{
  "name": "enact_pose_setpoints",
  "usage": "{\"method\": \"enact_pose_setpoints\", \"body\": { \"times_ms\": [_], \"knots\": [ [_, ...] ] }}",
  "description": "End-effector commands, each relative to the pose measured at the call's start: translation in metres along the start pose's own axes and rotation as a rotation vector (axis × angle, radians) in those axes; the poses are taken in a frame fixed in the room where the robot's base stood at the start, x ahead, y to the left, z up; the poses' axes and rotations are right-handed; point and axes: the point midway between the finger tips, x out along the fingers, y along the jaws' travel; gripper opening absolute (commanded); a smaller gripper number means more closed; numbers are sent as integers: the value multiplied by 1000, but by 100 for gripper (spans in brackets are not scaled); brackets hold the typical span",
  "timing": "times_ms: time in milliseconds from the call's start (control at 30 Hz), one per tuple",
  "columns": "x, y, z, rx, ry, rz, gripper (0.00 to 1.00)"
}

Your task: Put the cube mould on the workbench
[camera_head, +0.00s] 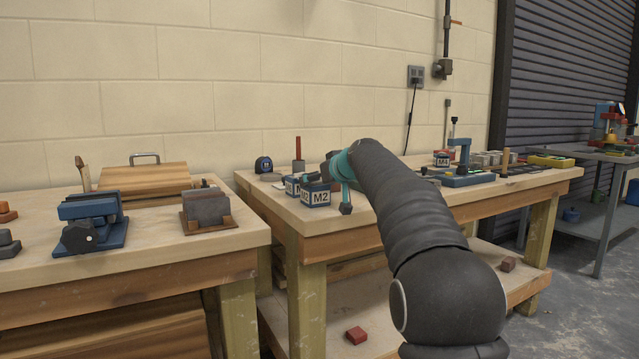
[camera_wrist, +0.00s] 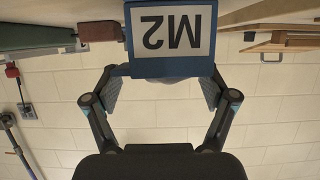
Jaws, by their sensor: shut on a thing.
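The cube mould (camera_head: 317,196) is a blue block with a white M2 label, at the front left of the right-hand workbench (camera_head: 400,215). In the wrist view, which is upside down, the cube mould (camera_wrist: 171,38) fills the space between my fingers with its label towards the camera. My gripper (camera_wrist: 162,88) is shut on it, one finger at each side. In the head view my gripper (camera_head: 342,182) is partly hidden by my own arm. I cannot tell whether the mould's underside touches the bench top.
Another blue labelled block (camera_head: 291,186) stands just left of the mould. A blue meter (camera_head: 263,165) and a red-handled tool (camera_head: 298,157) are behind. An M4 block (camera_head: 442,160) and a blue stand (camera_head: 464,175) are at the right. The left bench (camera_head: 150,238) holds a vice (camera_head: 90,220).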

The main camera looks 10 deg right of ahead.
Motion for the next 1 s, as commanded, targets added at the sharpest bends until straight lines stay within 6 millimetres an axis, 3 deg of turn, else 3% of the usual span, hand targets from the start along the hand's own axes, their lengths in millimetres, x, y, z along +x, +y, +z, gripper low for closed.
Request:
{"method": "enact_pose_setpoints", "body": {
  "times_ms": [100, 133, 167, 633, 767, 1000],
  "knots": [
    [0, 1, 2, 0, 2, 2, 31],
    [1, 1, 2, 0, 0, 1, 91],
    [0, 1, 2, 0, 0, 1, 99],
    [-4, 1, 0, 0, 0, 1, 100],
    [-21, 1, 0, 0, 1, 2, 100],
    [-70, 1, 0, 0, 2, 3, 100]
  ]
}}
